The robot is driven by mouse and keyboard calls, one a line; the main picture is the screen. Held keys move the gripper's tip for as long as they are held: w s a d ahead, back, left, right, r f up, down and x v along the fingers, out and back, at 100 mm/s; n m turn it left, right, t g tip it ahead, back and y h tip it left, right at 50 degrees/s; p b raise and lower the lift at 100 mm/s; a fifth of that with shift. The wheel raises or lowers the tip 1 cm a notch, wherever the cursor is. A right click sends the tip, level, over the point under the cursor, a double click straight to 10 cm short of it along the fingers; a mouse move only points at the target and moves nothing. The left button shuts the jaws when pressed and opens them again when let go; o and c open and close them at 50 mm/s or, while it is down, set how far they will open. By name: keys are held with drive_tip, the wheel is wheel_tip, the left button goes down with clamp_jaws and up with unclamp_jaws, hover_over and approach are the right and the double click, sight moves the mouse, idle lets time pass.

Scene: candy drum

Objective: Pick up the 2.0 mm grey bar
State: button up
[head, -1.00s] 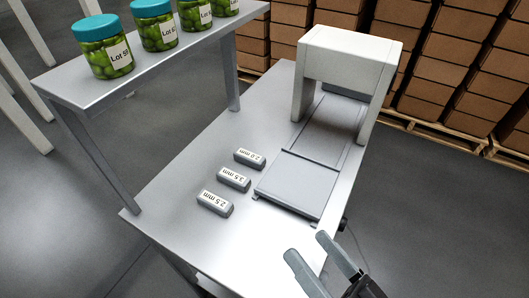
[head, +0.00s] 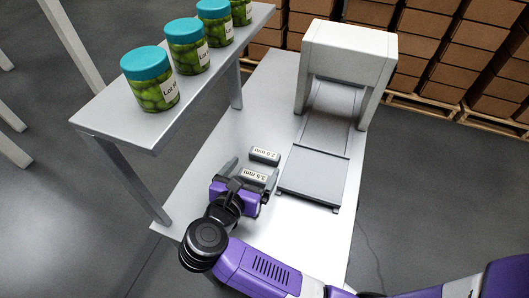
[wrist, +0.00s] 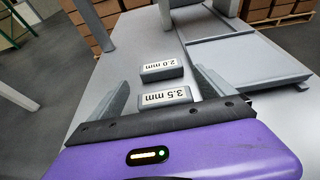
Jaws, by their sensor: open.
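The 2.0 mm grey bar (head: 265,156) lies on the metal table with its white label facing up. In the wrist view the 2.0 mm bar (wrist: 162,72) lies just beyond the 3.5 mm bar (wrist: 165,97). My gripper (head: 250,172) is open and low over the table, near the 3.5 mm bar. In the wrist view the 3.5 mm bar appears between my two spread fingers, with the 2.0 mm bar ahead near the fingertips. Nothing is held. I cannot tell the exact height of the fingers. The 2.5 mm bar is hidden, apparently behind my gripper.
A grey arch-shaped machine (head: 349,52) with a flat plate (head: 312,177) stands right of the bars. A raised shelf (head: 150,128) with green jars (head: 151,80) runs along the left. Stacked boxes stand on pallets behind. Table between shelf and bars is clear.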

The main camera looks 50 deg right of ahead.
sight(264, 154)
drive_tip(key=shift+w+f, duration=0.1)
drive_tip(key=shift+w, duration=0.1)
drive_tip(key=shift+w+d+f, duration=0.1)
drive_tip(key=shift+d+f, duration=0.05)
drive_tip(key=shift+d, duration=0.05)
drive_tip(key=shift+p+x, duration=1)
drive_tip(key=shift+x, duration=2.5)
drive_tip(key=c, duration=1.2)
